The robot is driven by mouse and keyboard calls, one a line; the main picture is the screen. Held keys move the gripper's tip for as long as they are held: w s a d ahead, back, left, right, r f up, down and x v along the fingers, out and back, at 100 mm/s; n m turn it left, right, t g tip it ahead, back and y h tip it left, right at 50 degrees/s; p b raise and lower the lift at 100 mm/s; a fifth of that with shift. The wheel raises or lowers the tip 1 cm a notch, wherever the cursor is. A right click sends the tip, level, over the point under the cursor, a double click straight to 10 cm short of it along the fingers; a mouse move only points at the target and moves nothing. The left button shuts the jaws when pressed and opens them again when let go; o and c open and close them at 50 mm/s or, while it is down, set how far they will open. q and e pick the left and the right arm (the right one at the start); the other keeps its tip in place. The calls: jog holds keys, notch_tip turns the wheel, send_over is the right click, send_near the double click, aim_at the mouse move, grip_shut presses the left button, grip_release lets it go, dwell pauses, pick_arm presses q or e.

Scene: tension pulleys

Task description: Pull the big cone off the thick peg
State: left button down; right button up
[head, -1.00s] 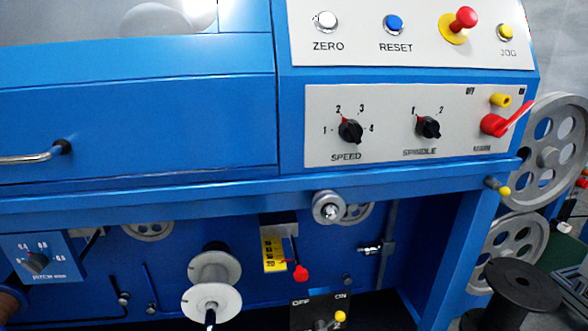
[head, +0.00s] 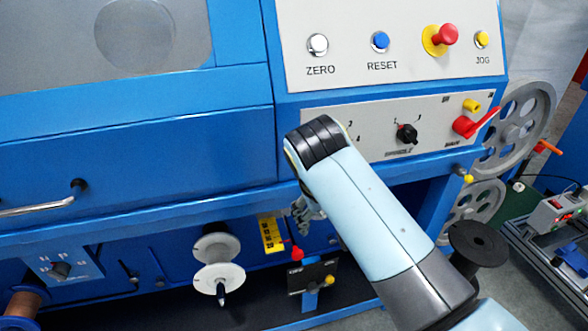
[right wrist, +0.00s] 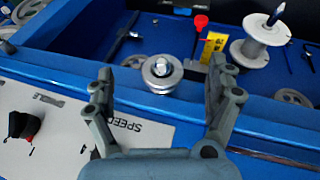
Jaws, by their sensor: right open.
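A round, stepped silver piece (right wrist: 162,73) sits on a peg at the front edge of the blue machine, and its bright end shows in the right wrist view. It looks like the big cone, but its taper is hard to tell. My right gripper (right wrist: 160,64) is open and empty, its two fingers pointing towards the silver piece, one on each side of it in the picture, with no contact visible. In the head view, my right gripper (head: 305,208) hangs below the panel edge, and my arm and gripper hide the silver piece. My left gripper is not in view.
A white spool (head: 218,262) on a dark-tipped shaft stands out lower left. A yellow scale (head: 272,234) and a red knob (head: 297,254) are close to the right gripper. The control panel (head: 350,42) is above. A black reel (head: 478,243) is at right.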

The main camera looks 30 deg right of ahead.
notch_tip(320, 180, up, 4)
jog(key=w+p, duration=0.1)
jog(key=w, duration=0.1)
jog(key=shift+t, duration=0.4)
jog(key=x, duration=0.3)
jog(key=b+x, duration=0.1)
jog(key=x, duration=0.6)
jog(key=shift+w+a+f, duration=0.2)
jog(key=shift+a+f, duration=0.15)
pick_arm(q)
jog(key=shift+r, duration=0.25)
pick_arm(e)
jog(key=c, duration=1.4)
